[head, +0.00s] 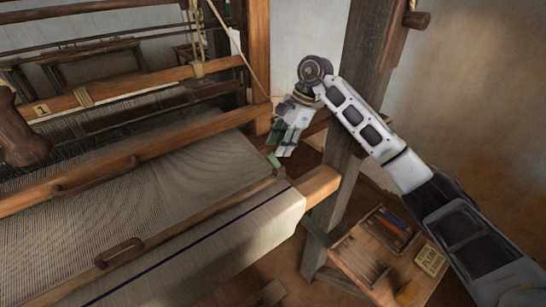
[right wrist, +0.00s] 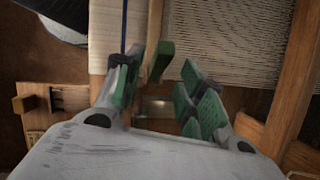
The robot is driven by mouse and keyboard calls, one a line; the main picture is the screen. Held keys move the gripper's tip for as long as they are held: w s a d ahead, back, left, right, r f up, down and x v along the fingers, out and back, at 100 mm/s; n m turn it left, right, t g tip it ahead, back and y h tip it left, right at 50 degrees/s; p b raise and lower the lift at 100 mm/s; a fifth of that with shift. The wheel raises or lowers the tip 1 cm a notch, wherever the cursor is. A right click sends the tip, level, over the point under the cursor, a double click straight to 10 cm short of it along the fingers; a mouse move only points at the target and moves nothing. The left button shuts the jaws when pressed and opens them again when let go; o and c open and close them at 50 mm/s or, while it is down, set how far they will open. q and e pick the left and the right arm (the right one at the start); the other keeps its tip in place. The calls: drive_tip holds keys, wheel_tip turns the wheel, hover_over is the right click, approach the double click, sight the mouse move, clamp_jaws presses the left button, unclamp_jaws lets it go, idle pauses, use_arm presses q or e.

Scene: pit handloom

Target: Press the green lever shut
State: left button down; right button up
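The green lever (head: 273,160) stands at the right end of the thin wooden bar across the cloth, near the loom's right post. It also shows in the right wrist view (right wrist: 160,58), tilted, just beyond and between the fingertips. My right gripper (head: 284,147) is above and close to the lever, pointing down. In the right wrist view its green-padded fingers (right wrist: 160,88) are spread apart with nothing held between them. I cannot tell whether a finger touches the lever. My left gripper is not in view.
The striped cloth (head: 239,222) and warp threads (right wrist: 230,40) lie beside the lever. A thick wooden beam end (head: 318,186) and upright post (head: 345,160) stand close to my right arm. A wooden tray (head: 350,252) with small items is at the lower right.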

sight(273, 162)
drive_tip(key=shift+p+x, duration=0.75)
drive_tip(key=shift+x, duration=2.25)
clamp_jaws()
